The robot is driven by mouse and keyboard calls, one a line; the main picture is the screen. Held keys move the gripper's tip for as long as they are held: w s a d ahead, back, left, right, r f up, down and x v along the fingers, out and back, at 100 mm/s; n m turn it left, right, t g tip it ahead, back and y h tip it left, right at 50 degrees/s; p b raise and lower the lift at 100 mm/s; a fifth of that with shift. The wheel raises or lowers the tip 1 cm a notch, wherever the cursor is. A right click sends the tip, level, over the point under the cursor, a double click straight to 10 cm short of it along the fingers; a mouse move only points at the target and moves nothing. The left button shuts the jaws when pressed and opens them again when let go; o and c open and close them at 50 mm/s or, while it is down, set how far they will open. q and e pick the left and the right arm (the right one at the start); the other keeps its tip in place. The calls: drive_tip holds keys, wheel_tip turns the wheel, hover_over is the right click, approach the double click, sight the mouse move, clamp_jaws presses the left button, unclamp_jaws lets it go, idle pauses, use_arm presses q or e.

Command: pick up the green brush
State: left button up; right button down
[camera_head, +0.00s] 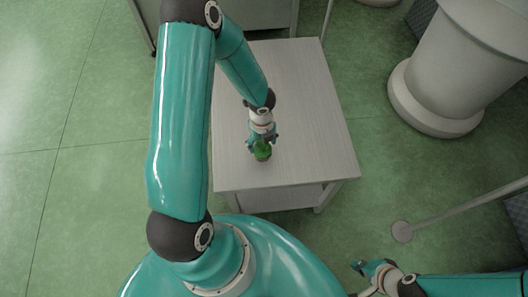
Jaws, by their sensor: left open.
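The green brush (263,152) is on the pale wooden table (310,110), near the table's front edge and left of its middle. It appears as a small green shape, partly hidden by my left gripper. My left gripper (262,144) is open, pointing down right at the brush, with its fingers around or just above it. I cannot tell whether they touch it. My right gripper (359,279) is low at the bottom right, away from the table and the brush. Its jaws are too small and cut off to judge.
The rest of the tabletop is bare. A large pale round column or vessel (455,80) stands on the floor to the right. A pole with a round foot (402,232) stands at the lower right. Green tiled floor (90,190) is free on the left.

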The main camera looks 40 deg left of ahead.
use_arm(q)
drive_tip(key=shift+f, duration=0.3)
drive_tip(key=shift+r, duration=0.1)
clamp_jaws()
drive_tip(key=shift+r, duration=0.1)
wheel_tip(320, 180, up, 10)
drive_tip(key=p, duration=0.4)
drive_tip(key=shift+w, duration=0.1)
wheel_tip(320, 180, up, 10)
drive_tip(key=p, duration=0.2)
